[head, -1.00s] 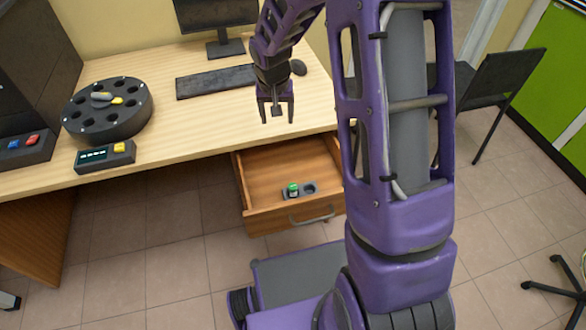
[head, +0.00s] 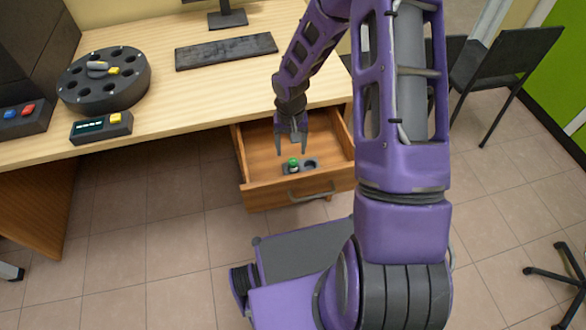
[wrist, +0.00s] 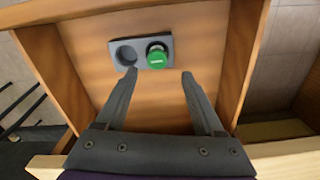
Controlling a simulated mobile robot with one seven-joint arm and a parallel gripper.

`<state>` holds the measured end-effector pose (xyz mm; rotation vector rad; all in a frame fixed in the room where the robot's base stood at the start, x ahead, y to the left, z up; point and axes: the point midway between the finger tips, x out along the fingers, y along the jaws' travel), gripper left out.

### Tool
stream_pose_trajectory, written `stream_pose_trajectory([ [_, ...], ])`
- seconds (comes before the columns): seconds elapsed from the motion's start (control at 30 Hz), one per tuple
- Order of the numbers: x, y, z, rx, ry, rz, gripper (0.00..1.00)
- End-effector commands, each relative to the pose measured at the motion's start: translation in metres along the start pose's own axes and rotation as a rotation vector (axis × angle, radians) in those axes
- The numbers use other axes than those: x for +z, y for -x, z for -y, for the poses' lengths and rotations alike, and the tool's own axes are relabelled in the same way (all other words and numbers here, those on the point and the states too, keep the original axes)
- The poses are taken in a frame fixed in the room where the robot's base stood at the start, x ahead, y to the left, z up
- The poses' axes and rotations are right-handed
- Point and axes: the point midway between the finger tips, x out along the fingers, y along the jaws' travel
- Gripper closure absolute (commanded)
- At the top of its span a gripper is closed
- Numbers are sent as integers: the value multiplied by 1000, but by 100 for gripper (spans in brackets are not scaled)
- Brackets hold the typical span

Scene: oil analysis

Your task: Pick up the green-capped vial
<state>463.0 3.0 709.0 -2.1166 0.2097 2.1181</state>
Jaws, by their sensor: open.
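The green-capped vial (head: 293,163) stands in one well of a small grey two-well holder (head: 309,165) inside the open drawer. In the wrist view the green cap (wrist: 157,57) shows from above, ahead of the fingertips and between their lines. The other well, left of it in that view, is empty. My gripper (head: 291,150) is open and empty, pointing down over the drawer, just above and behind the vial in the head view. Its two fingers (wrist: 158,73) are apart and do not appear to touch the vial.
The wooden drawer (head: 262,188) has raised walls and a front handle (head: 312,193). The desk edge lies behind the gripper. On the desk are a round black rotor (head: 105,85), a small button box (head: 101,127) and a keyboard (head: 226,51).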

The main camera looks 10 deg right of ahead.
Motion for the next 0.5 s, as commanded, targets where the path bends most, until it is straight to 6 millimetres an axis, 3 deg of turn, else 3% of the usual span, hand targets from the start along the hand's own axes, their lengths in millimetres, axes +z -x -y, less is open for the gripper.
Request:
stream_pose_trajectory([
  [0.17, 1, -12, 0, 0, 2, 1, 30],
  [0.5, 7, -56, -5, 1, 2, 1, 30],
])
